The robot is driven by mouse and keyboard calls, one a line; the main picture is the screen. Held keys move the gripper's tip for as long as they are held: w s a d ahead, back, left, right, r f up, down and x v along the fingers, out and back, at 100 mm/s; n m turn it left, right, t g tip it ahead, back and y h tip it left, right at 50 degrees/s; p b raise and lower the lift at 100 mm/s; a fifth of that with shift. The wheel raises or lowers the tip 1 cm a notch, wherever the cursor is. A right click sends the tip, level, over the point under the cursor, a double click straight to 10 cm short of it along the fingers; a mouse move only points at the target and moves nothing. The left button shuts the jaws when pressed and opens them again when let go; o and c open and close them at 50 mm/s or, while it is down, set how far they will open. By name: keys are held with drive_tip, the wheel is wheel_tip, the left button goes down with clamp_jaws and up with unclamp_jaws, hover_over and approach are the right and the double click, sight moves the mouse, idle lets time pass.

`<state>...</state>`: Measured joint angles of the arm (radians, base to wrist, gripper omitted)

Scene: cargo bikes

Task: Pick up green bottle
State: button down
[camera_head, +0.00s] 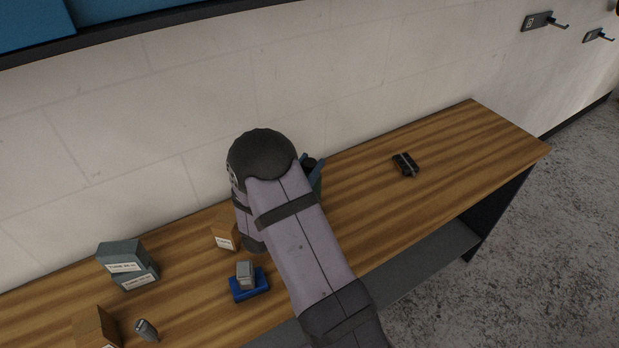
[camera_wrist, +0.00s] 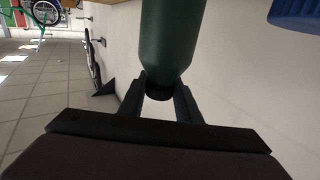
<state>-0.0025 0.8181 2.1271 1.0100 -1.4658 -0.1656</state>
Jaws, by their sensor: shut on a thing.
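The green bottle (camera_wrist: 168,40) fills the top middle of the wrist view. Its dark narrow end (camera_wrist: 159,94) sits between the two fingers of my gripper (camera_wrist: 159,88), which are shut on it. In the head view my arm hides most of the gripper. Only a sliver of dark green, which looks like the bottle (camera_head: 318,184), shows at the right of my arm, over the wooden bench (camera_head: 450,140). I cannot tell whether the bottle touches the bench.
Two grey boxes (camera_head: 127,263), small brown boxes (camera_head: 226,234), a blue item with a grey block on it (camera_head: 248,284) and a small dark object (camera_head: 146,330) lie left of my arm. A black item (camera_head: 405,165) lies right. The bench's right end is clear.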

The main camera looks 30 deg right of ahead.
drive_tip(key=shift+r, duration=0.2)
drive_tip(key=shift+r+b, duration=1.15)
drive_tip(key=shift+r, duration=3.75)
